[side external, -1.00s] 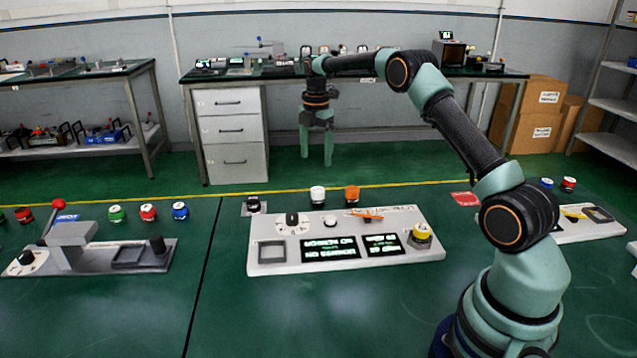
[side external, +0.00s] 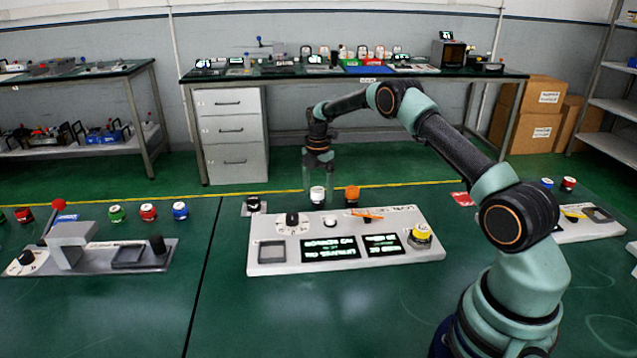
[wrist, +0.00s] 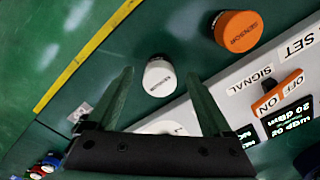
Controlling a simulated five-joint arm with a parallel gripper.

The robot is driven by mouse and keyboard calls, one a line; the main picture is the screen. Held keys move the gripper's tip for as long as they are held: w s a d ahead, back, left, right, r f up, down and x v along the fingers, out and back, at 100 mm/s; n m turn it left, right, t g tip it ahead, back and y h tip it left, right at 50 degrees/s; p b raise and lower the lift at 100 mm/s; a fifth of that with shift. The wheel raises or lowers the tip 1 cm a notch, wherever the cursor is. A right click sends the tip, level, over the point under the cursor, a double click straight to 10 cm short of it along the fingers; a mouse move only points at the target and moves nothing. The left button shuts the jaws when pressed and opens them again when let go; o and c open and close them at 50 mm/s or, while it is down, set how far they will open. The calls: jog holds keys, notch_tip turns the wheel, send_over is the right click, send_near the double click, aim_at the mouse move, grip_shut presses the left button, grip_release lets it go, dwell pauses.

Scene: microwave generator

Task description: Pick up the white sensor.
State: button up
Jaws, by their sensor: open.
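The white sensor (side external: 318,196) is a short white cylinder standing upright on the green table behind the grey panel. In the wrist view the white sensor (wrist: 159,78) shows between and a little beyond my two fingertips, its dark label on its side. My gripper (side external: 318,183) points down just above and behind it. In the wrist view my gripper (wrist: 159,73) is open, with nothing held. Whether a finger touches the sensor cannot be told.
An orange sensor (side external: 352,196) stands close to the right of the white one. The grey panel (side external: 262,268), with screens, a knob and a yellow-topped button (side external: 421,234), lies in front. A small black-topped part (side external: 253,204) stands to the left.

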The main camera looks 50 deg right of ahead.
jog(key=shift+f, duration=0.5)
grip_shut()
jog(key=shift+r, duration=0.2)
